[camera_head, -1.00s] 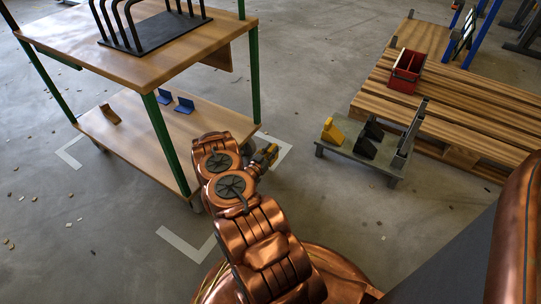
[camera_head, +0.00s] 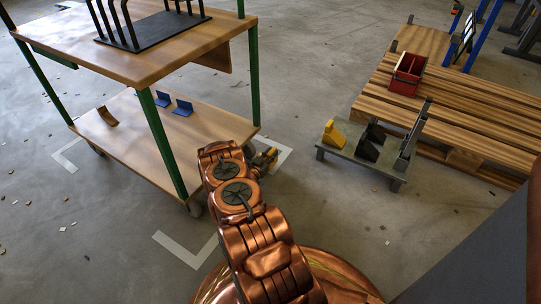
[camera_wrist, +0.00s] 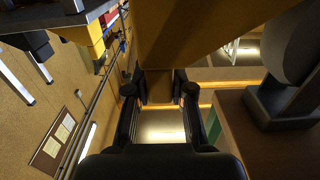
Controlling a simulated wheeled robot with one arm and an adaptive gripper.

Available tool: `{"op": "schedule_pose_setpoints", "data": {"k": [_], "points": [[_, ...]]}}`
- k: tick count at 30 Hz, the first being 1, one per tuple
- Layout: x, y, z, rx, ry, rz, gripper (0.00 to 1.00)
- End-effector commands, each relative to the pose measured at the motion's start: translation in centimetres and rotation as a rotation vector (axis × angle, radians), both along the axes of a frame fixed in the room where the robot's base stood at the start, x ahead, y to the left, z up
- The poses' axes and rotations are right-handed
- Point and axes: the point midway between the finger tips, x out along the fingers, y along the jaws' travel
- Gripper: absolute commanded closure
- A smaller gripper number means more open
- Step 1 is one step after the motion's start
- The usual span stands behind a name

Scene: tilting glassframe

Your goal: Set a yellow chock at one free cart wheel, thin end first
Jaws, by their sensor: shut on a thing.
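The cart (camera_head: 212,140) stands at left, with green posts and two wooden decks. My gripper (camera_head: 268,158) is low beside the cart's right corner, largely hidden by my arm. In the wrist view my gripper (camera_wrist: 160,105) is shut on a yellow chock (camera_wrist: 205,30), which looks brownish in shade. A grey cart wheel (camera_wrist: 292,50) with a dark bracket is at right there, apart from the chock. Another yellow chock (camera_head: 333,135) sits on a low grey stand (camera_head: 362,160); it also shows in the wrist view (camera_wrist: 85,35).
Black blocks (camera_head: 371,143) share the stand. A wooden pallet (camera_head: 470,120) carries a red bin (camera_head: 408,74) behind it. Blue brackets (camera_head: 182,107) and a brown piece (camera_head: 107,116) lie on the cart's lower deck. White corner marks (camera_head: 185,250) lie on the floor. Floor between cart and stand is open.

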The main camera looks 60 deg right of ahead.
Motion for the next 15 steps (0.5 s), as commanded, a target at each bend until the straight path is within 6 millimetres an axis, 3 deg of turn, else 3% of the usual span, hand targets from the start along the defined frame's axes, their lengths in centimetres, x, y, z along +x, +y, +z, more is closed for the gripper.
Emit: {"op": "schedule_pose_setpoints", "data": {"k": [15], "points": [[0.1,0.0,-1.3,0.000,-0.004,0.003,1.00]]}}
